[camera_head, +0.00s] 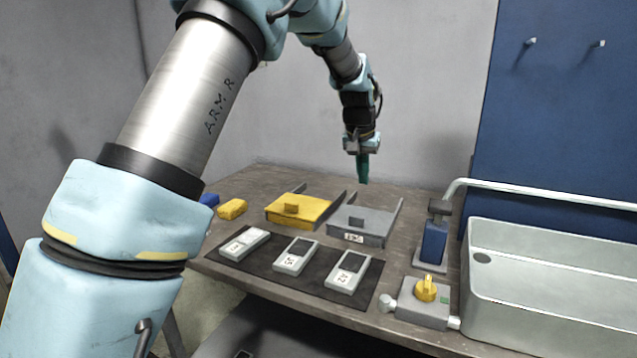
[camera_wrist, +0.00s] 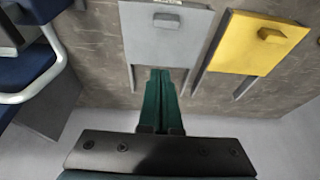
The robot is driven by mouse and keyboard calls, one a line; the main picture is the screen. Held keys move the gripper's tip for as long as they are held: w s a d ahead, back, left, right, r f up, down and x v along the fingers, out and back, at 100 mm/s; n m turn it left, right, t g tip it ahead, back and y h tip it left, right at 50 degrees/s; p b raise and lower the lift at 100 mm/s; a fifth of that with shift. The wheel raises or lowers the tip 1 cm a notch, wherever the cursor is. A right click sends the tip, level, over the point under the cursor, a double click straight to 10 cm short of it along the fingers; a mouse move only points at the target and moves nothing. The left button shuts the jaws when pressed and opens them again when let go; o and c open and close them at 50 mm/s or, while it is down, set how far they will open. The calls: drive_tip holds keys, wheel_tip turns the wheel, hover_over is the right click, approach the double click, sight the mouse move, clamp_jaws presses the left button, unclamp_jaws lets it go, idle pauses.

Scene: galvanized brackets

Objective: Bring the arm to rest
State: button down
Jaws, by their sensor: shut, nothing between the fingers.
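My gripper (camera_head: 364,168) hangs from my raised arm above the back of the table, fingers pointing down. In the wrist view its two green fingers (camera_wrist: 160,76) are pressed together with nothing between them. Below it are two flat lidded items: a yellow one (camera_head: 306,213) with a knob and a grey one (camera_head: 373,231) with a knob and a label. The gripper is clear of both and touches nothing. In the wrist view the grey item (camera_wrist: 187,52) is just beyond the fingertips and the yellow item (camera_wrist: 262,52) is to its right.
A dark mat (camera_head: 262,265) holds three labelled handheld devices along the table (camera_head: 415,210) front. A yellow block (camera_head: 232,209) is left. At right are a blue-bodied lever device (camera_head: 433,243), a valve with yellow knob (camera_head: 426,290), a sink (camera_head: 560,310) and a white rail (camera_head: 540,193).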

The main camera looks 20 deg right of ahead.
drive_tip(key=s+a+f+n+y, duration=0.1)
drive_tip(key=a+f+n, duration=0.15)
drive_tip(key=a, duration=1.95)
drive_tip(key=s+a+f+n, duration=0.1)
drive_tip(key=s+a+n, duration=0.1)
drive_tip(key=s+a, duration=0.6)
drive_tip(key=s+a+f+n+g+y, duration=0.1)
drive_tip(key=s+a+f+n, duration=0.1)
drive_tip(key=s+a, duration=0.6)
drive_tip(key=a+n, duration=0.1)
drive_tip(key=a, duration=0.3)
drive_tip(key=shift+a+f+y, duration=0.15)
drive_tip(key=shift+f+y, duration=0.15)
